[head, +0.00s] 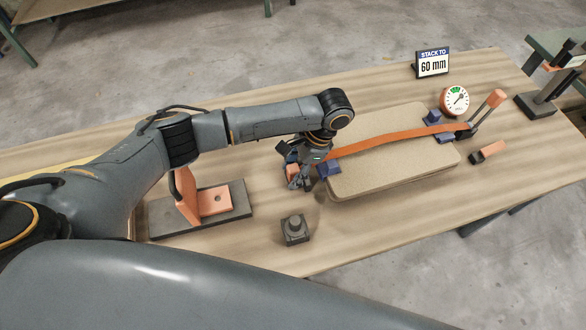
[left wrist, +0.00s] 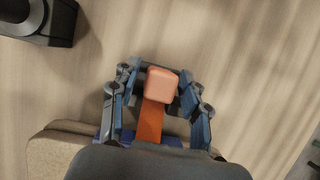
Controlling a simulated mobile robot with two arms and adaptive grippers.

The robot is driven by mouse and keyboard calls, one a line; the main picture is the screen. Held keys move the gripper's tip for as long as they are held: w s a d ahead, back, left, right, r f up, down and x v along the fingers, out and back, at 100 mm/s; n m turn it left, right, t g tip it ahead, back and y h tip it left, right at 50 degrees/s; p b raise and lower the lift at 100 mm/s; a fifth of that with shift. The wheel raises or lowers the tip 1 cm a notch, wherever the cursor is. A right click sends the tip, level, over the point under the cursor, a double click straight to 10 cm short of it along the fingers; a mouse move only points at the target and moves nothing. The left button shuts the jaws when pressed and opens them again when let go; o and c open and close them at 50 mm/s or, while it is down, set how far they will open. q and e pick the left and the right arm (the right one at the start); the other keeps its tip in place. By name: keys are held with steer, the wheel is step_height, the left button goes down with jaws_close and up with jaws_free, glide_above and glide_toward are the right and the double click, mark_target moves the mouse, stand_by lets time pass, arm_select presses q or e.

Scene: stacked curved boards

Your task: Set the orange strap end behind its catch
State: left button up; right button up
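The orange strap (head: 395,140) runs over the stacked curved boards (head: 385,172) toward my left gripper. Its end is an orange block (left wrist: 162,83), beyond a dark blue bracket (head: 328,168) at the boards' left end. That bracket, likely the catch, is mostly hidden behind my wrist housing in the left wrist view. My left gripper (head: 298,178) is around the block, with one finger on each side. It looks open, with narrow gaps beside the block (head: 292,170); contact at the fingertips is hard to judge. My right gripper is not in view.
A lever with an orange handle (head: 489,104) and a dial gauge (head: 455,100) stand at the boards' far end. A small dark fixture (head: 295,230) and an orange bracket on a dark plate (head: 187,197) stand nearer.

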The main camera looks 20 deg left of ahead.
arm_select(q)
steer(key=shift+r, duration=0.2)
steer(key=p+v, duration=0.2)
steer(key=v, duration=1)
steer(key=shift+s, duration=0.1)
